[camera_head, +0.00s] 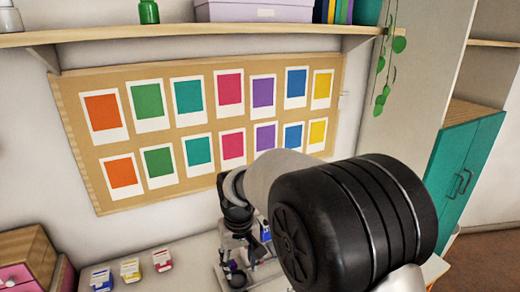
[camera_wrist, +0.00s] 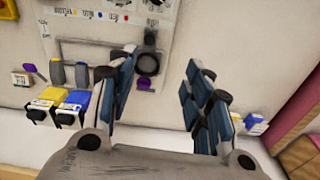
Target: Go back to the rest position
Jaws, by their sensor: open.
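My gripper (camera_head: 240,265) hangs over the white table in the head view, partly hidden behind my own arm. In the wrist view my gripper (camera_wrist: 162,75) has its two fingers spread wide, with nothing between them. A pale board with a grey frame (camera_wrist: 85,45) lies beyond the fingers, partly hidden by the left finger. A purple bead (camera_wrist: 143,84) shows beside that finger. A small purple thing (camera_wrist: 29,68) lies farther left. Whether the gripper touches anything below cannot be seen.
Small blue (camera_head: 101,278), yellow (camera_head: 130,269) and red (camera_head: 162,260) boxes stand on the table. A wooden drawer unit (camera_head: 27,255) is at left. A board of coloured cards (camera_head: 70,85) hangs behind, under a shelf (camera_head: 180,34). A teal cabinet (camera_head: 460,170) stands right.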

